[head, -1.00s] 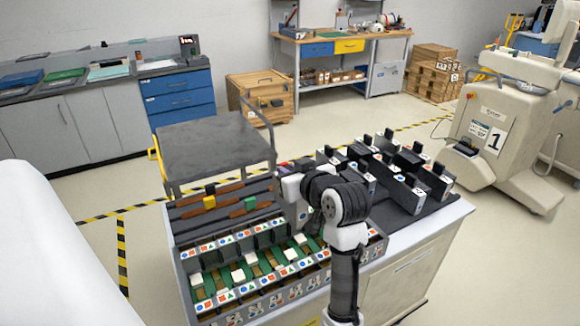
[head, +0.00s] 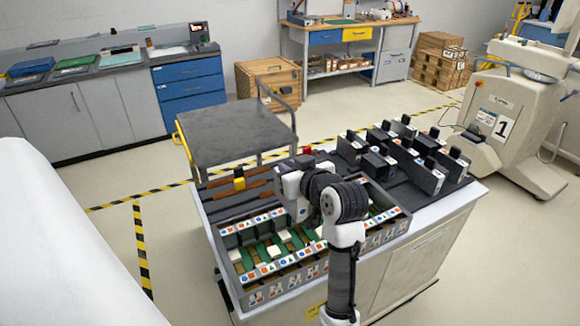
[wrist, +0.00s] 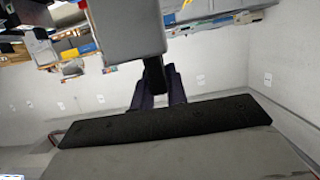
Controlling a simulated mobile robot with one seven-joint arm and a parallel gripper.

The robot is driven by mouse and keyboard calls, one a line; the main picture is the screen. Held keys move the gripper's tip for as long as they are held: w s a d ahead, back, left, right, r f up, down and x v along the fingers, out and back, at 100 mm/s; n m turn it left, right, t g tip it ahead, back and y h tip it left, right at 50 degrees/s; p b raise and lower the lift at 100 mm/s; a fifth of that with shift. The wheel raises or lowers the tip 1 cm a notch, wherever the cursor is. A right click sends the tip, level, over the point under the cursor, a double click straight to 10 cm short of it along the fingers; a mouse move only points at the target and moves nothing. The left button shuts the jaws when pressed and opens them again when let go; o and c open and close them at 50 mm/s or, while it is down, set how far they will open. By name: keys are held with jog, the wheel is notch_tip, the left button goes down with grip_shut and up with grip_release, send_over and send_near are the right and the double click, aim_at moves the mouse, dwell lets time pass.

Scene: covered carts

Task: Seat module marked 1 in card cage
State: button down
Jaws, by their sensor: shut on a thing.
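The card cage (head: 244,299) is an open grey box on the cart in the head view. It has green slots inside and rows of coloured symbol labels. My gripper (wrist: 162,88) is shut on what looks like the dark handle of a module. Several black modules (head: 425,175) with upright handles stand on the right of the cart.
A grey push cart (head: 235,130) stands behind the cart.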

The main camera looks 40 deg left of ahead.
notch_tip(320, 180, down, 15)
jog(key=b, duration=1)
dwell(1.0)
jog(key=shift+b, duration=0.35)
dwell(0.3)
jog(key=c, duration=1.3)
grip_release()
jog(key=shift+f, duration=0.1)
jog(key=b+v, duration=0.2)
jog(key=v, duration=1.2)
jog(key=shift+w, duration=0.15)
